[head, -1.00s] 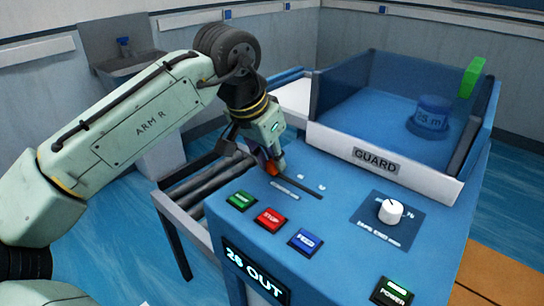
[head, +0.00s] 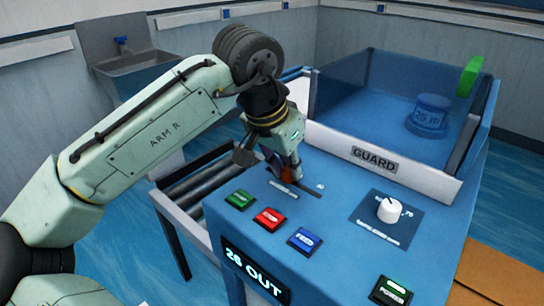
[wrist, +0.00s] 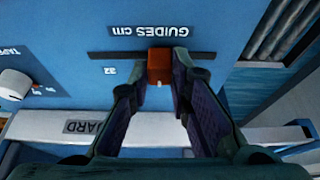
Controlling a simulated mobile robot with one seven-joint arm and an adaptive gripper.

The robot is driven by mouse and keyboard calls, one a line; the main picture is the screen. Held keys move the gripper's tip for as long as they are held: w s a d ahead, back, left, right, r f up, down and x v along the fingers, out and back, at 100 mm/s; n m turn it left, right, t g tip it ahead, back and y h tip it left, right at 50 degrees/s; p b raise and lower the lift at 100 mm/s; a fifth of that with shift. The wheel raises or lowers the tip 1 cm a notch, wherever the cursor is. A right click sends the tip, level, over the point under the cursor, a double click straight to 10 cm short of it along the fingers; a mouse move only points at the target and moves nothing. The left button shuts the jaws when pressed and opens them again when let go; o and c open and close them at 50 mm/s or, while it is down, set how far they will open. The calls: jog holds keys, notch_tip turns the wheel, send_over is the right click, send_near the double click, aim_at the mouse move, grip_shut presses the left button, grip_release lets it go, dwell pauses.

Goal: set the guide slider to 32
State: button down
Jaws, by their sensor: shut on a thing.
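The guide slider has an orange-red knob (head: 287,174) that sits in a dark slot (head: 310,191) on the blue machine top. My gripper (head: 284,170) is shut on the knob from above. The wrist view shows both fingers at the knob's sides (wrist: 160,67), with the knob near the middle of the slot. In that view the lettering "GUIDES cm" is upside down, and a "32" mark (wrist: 109,70) lies left of the knob, near the slot's left part. In the head view the matching small white mark (head: 320,186) lies right of the knob.
Green (head: 240,200), red (head: 269,218) and blue (head: 305,240) buttons sit in front of the slot. A white GUARD panel (head: 385,171) rises behind it. A white dial (head: 390,210) stands to the right. A display (head: 254,274) ends in "OUT".

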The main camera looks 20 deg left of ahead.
aim_at(319, 191)
jog(key=d, duration=0.2)
jog(key=s+d, duration=0.1)
jog(key=d, duration=0.1)
jog(key=s+d, duration=0.1)
jog(key=d, duration=0.1)
jog(key=c, duration=1.5)
grip_release()
jog(key=shift+s+d, duration=0.1)
jog(key=shift+r, duration=0.3)
jog(key=v, duration=1.1)
jog(key=shift+s+r, duration=0.15)
jog(key=shift+s, duration=0.05)
